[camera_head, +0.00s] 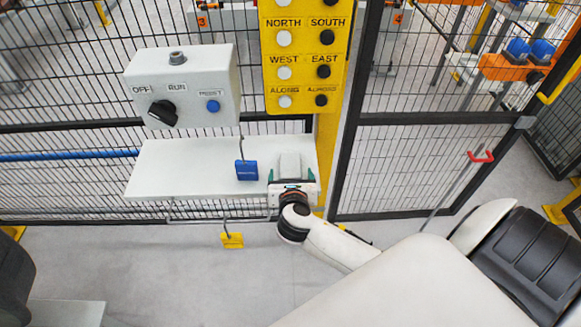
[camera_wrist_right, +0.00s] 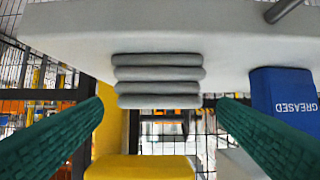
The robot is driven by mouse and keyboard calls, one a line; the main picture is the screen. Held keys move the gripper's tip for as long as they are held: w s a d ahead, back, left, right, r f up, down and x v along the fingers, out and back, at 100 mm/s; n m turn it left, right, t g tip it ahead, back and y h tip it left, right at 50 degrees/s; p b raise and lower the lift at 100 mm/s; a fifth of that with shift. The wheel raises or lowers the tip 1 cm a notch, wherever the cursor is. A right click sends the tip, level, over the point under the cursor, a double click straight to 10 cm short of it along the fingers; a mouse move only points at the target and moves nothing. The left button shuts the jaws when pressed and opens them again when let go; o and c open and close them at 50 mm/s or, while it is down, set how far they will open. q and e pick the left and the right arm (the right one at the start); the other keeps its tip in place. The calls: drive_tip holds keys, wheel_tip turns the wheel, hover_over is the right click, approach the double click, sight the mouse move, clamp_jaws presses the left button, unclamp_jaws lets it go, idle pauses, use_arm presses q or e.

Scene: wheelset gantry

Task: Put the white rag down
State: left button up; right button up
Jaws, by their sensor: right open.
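The white rag (camera_head: 290,163) looks light grey and folded into a thick pad. It rests on the right end of the white shelf (camera_head: 190,172). The right wrist view, which is upside down, shows its stacked folds (camera_wrist_right: 159,80) against the shelf (camera_wrist_right: 200,30). My right gripper (camera_head: 291,179) is at the shelf's front edge, just in front of the rag. In the wrist view its two green fingers (camera_wrist_right: 158,106) are spread apart with the folds between and beyond them, and a gap shows on each side. My left gripper is not in view.
A blue tag (camera_head: 246,170), reading GREASED in the wrist view (camera_wrist_right: 285,95), hangs close left of the rag. A switch box (camera_head: 190,88) stands behind the shelf. A yellow button panel (camera_head: 305,55) rises behind the rag. A yellow tag (camera_head: 232,240) hangs below the shelf. The shelf's left part is bare.

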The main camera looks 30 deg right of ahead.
sight(291, 170)
drive_tip(key=x, duration=0.5)
drive_tip(key=shift+w+d+f, duration=0.1)
drive_tip(key=shift+w+d, duration=0.05)
drive_tip(key=shift+w, duration=0.1)
drive_tip(key=shift+c, duration=0.3)
